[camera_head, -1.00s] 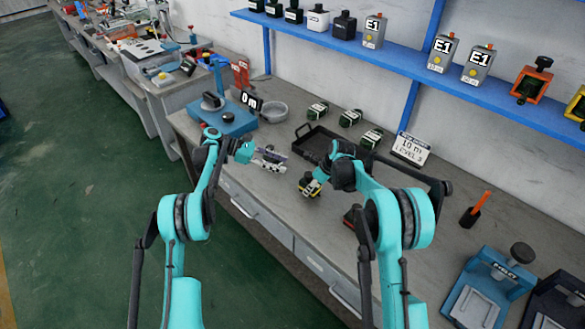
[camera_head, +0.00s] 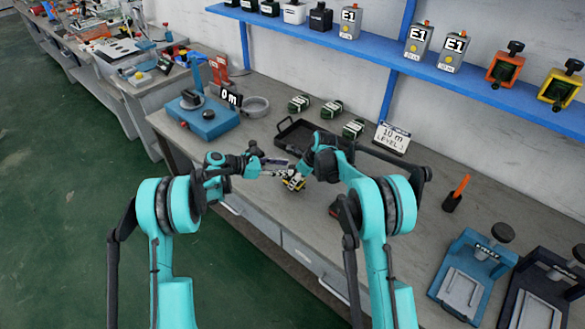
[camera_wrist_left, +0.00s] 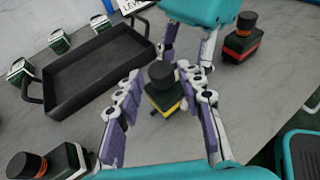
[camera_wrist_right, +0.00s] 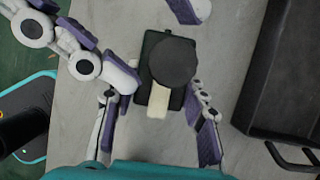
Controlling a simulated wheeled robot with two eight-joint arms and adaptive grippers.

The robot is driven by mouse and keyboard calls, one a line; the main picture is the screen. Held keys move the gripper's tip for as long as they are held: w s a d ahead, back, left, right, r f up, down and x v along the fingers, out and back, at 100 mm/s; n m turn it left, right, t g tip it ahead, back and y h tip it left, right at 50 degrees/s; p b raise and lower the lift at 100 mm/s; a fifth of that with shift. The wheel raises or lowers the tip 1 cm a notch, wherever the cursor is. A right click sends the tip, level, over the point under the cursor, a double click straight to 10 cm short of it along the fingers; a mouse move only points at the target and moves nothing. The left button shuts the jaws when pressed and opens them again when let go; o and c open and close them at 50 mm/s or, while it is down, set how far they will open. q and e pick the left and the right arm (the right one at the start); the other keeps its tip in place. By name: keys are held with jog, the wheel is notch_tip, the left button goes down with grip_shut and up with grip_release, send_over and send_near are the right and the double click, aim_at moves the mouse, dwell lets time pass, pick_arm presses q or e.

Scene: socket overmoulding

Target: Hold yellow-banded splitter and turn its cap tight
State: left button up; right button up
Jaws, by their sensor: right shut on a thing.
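The yellow-banded splitter (camera_head: 293,181) is above the front part of the bench, upright or nearly so. Its round black cap (camera_wrist_left: 161,74) and yellow band (camera_wrist_left: 168,110) show in the left wrist view. My right gripper (camera_head: 302,177) is shut on the splitter's body; the cap (camera_wrist_right: 172,62) faces the right wrist camera. My left gripper (camera_head: 277,171) is open, its fingers (camera_wrist_left: 160,88) on either side of the cap with gaps visible. Contact with the cap cannot be told. The grip on the body is partly hidden.
A black tray (camera_wrist_left: 62,98) lies behind the splitter, with several green-and-white blocks (camera_head: 333,109) beyond it. A red-banded bottle-like part (camera_wrist_left: 240,40) stands near my right arm.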

aim_at(293, 167)
pick_arm(q)
jog(key=shift+x, duration=2.05)
grip_shut()
jog(key=m+g+h, duration=0.1)
jog(key=m+g, duration=0.2)
jog(key=g, duration=0.1)
jog(key=shift+w+m, duration=0.2)
jog(key=shift+m, duration=0.1)
jog(key=shift+s+r+m+g, duration=0.1)
jog(key=shift+s+m+g, duration=0.05)
jog(key=shift+m+g, duration=0.55)
